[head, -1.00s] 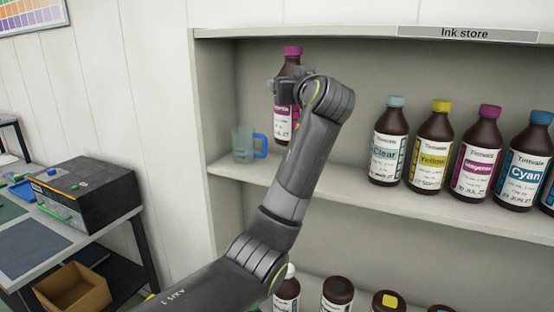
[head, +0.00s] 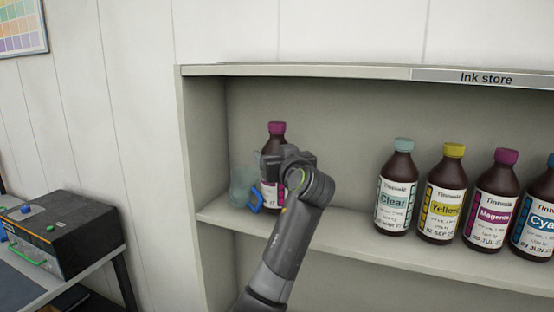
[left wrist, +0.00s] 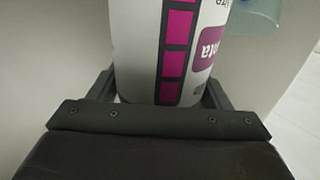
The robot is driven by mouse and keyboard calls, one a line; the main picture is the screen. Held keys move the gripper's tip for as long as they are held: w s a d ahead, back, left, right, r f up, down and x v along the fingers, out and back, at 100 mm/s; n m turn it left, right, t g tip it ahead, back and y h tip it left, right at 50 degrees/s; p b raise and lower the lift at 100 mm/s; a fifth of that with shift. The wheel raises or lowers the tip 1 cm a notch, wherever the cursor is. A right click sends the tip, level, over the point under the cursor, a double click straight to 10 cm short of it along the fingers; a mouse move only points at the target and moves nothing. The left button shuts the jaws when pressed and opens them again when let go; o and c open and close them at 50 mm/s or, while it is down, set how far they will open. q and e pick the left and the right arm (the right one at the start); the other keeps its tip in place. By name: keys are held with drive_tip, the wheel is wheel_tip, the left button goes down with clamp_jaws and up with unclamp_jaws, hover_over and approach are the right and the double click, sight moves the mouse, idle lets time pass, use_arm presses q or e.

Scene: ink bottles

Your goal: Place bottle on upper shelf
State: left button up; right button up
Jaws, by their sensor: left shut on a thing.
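A brown bottle with a magenta cap (head: 275,143) is upright at the left part of the upper shelf (head: 345,244). My left gripper (head: 278,172) is shut on it from the front. In the left wrist view the bottle's white label with magenta squares (left wrist: 176,50) stands between the two fingers (left wrist: 160,90). My gripper and arm hide part of the bottle, and I cannot tell for sure whether its base touches the shelf. My right gripper is not in view.
A clear jug with a blue handle (head: 243,184) stands close beside the held bottle on its left. Clear (head: 394,195), Yellow (head: 441,200), Magenta (head: 490,208) and Cyan (head: 537,220) bottles line the shelf's right. Free shelf lies between them and my arm. A dark box (head: 62,235) sits on a table at left.

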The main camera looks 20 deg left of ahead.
use_arm(q)
drive_tip(key=shift+s+d+f, duration=0.15)
drive_tip(key=shift+f, duration=0.55)
drive_tip(key=o, duration=1)
drive_tip(key=shift+f, duration=0.1)
drive_tip(key=o, duration=0.3)
drive_tip(key=shift+s, duration=0.1)
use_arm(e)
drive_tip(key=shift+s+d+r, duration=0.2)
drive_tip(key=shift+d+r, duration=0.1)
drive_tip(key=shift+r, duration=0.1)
use_arm(q)
drive_tip(key=shift+d, duration=0.1)
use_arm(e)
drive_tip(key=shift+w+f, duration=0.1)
